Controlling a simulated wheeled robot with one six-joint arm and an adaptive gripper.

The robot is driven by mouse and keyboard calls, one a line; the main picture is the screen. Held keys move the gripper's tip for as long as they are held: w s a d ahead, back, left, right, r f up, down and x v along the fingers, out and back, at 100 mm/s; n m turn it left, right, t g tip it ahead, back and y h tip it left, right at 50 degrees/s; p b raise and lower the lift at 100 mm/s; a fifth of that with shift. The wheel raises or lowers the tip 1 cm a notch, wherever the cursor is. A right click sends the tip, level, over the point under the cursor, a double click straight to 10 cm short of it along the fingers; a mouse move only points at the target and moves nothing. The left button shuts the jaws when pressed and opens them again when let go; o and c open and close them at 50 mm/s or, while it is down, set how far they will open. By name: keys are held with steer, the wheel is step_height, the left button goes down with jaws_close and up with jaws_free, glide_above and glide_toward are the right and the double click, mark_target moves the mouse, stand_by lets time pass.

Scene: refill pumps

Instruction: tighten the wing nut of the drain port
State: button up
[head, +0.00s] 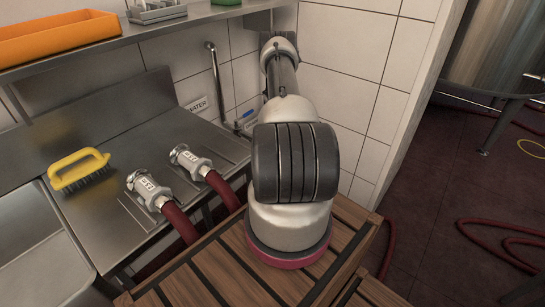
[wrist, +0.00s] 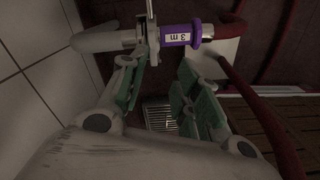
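In the wrist view, a metal clamp (wrist: 151,28) with an upright stem sits on a pipe joint at the top; its wing nut is too dark and small to make out clearly. A pale pipe end (wrist: 100,40) lies to its left, and a purple collar (wrist: 180,35) marked "3 m" to its right. I cannot tell for sure that this is the drain port. My gripper (wrist: 164,60) has green-padded fingers spread apart with nothing between them. The clamp is beyond the fingertips, nearer the left finger. In the head view my arm hides the gripper and the joint.
A red hose (wrist: 250,95) runs down the right of the wrist view, and a floor grate (wrist: 160,115) shows between the fingers. In the head view two hose couplings (head: 150,189) and a yellow brush (head: 79,170) are on the steel counter. A tiled wall (head: 350,75) stands close behind my arm.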

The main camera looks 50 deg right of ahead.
steer(key=shift+w+d+r+n, duration=0.1)
steer(key=shift+w+n, duration=0.25)
steer(key=shift+n, duration=0.35)
steer(key=shift+w+d+n, duration=0.1)
steer(key=shift+w+n, duration=0.05)
steer(key=shift+n, duration=1.05)
steer(key=shift+f, duration=0.25)
step_height(320, 180, down, 7)
steer(key=shift+f, duration=0.15)
steer(key=shift+c, duration=0.4)
jaws_close()
